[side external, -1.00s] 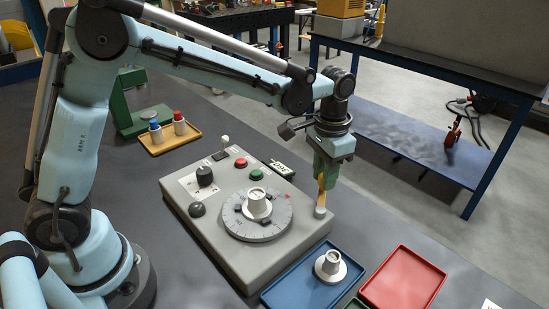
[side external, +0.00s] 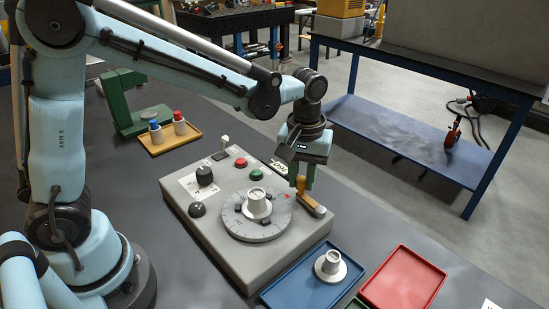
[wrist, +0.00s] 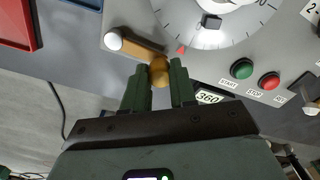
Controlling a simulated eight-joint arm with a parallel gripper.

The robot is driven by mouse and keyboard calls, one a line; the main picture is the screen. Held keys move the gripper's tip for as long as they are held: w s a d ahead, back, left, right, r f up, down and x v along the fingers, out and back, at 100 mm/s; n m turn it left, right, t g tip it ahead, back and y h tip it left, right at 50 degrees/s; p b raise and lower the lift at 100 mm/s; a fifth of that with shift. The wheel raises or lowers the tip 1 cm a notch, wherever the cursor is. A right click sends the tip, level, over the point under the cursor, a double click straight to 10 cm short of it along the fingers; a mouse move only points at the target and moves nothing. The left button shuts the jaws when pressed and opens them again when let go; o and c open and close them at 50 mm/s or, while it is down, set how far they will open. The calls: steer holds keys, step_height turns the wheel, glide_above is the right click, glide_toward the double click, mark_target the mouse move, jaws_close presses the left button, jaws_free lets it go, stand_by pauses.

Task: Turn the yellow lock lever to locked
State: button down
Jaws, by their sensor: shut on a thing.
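The yellow lock lever (side external: 312,204) sits at the right edge of the grey control box (side external: 213,251), beside the round dial (side external: 256,228). In the side view it points back and left from its white pivot. In the wrist view the lever (wrist: 143,45) runs from its white pivot cap (wrist: 113,39) to a rounded knob (wrist: 159,71). My gripper (side external: 303,185) stands over the lever's knob end. In the wrist view my gripper's green fingers (wrist: 160,86) are closed on either side of the knob.
A blue tray (side external: 292,289) with a white flanged part (side external: 330,266) and a red tray (side external: 404,284) lie in front. Bare table surrounds the box's left side.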

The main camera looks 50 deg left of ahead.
mark_target(300, 180)
steer(key=shift+s+n, duration=0.3)
steer(key=shift+n, duration=0.2)
steer(key=c, duration=0.9)
jaws_free()
step_height(300, 180, up, 12)
steer(key=s+a+f+m+t, duration=0.6)
steer(key=s+a+m+t, duration=0.1)
steer(key=s+a, duration=0.1)
steer(key=shift+s+a, duration=0.4)
steer(key=shift+s, duration=0.4)
